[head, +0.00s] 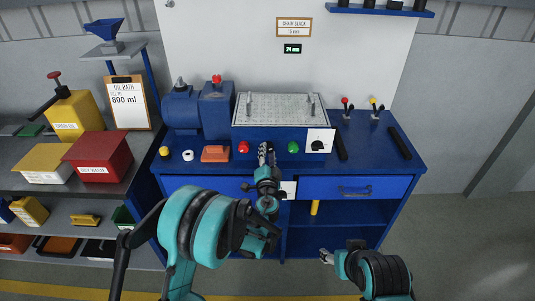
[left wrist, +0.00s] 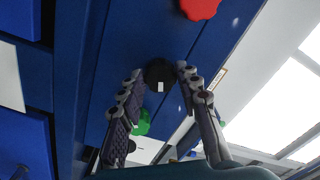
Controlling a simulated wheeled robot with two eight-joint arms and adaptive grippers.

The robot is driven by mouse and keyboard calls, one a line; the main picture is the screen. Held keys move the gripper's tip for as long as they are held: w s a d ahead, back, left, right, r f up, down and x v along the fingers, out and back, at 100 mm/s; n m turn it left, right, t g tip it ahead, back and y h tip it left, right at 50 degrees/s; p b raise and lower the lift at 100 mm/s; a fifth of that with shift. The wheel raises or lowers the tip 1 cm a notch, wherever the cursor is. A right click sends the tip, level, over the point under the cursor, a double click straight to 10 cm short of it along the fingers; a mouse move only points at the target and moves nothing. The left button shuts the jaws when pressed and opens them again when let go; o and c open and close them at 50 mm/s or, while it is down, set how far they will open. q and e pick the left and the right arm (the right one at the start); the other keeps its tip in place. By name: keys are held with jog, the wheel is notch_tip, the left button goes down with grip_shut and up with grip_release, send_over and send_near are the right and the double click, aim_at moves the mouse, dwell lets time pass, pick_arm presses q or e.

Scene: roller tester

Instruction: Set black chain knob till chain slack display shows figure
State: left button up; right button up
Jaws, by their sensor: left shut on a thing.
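The black chain knob (left wrist: 160,75), a dark round knob with a white mark, sits on the blue front panel between the red and green buttons. In the left wrist view the fingers of my left gripper (left wrist: 158,76) lie on both sides of it, shut on it. In the head view my left gripper (head: 266,150) covers the knob. The chain slack display (head: 292,48) is lit green and seems to read 24 mm. The sign (head: 294,27) above it reads CHAIN SLACK 15 mm. My right gripper (head: 327,257) is low in front of the bench, away from the panel.
A red button (head: 243,147) and a green button (head: 293,147) flank the left gripper closely. A black knob on a white dial plate (head: 317,146) is further right. Two small levers (head: 348,103) stand at the right.

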pick_arm(q)
jog(key=shift+n, duration=0.5)
jog(key=o, duration=1.2)
jog(key=shift+c, duration=0.2)
jog(key=s, duration=1.2)
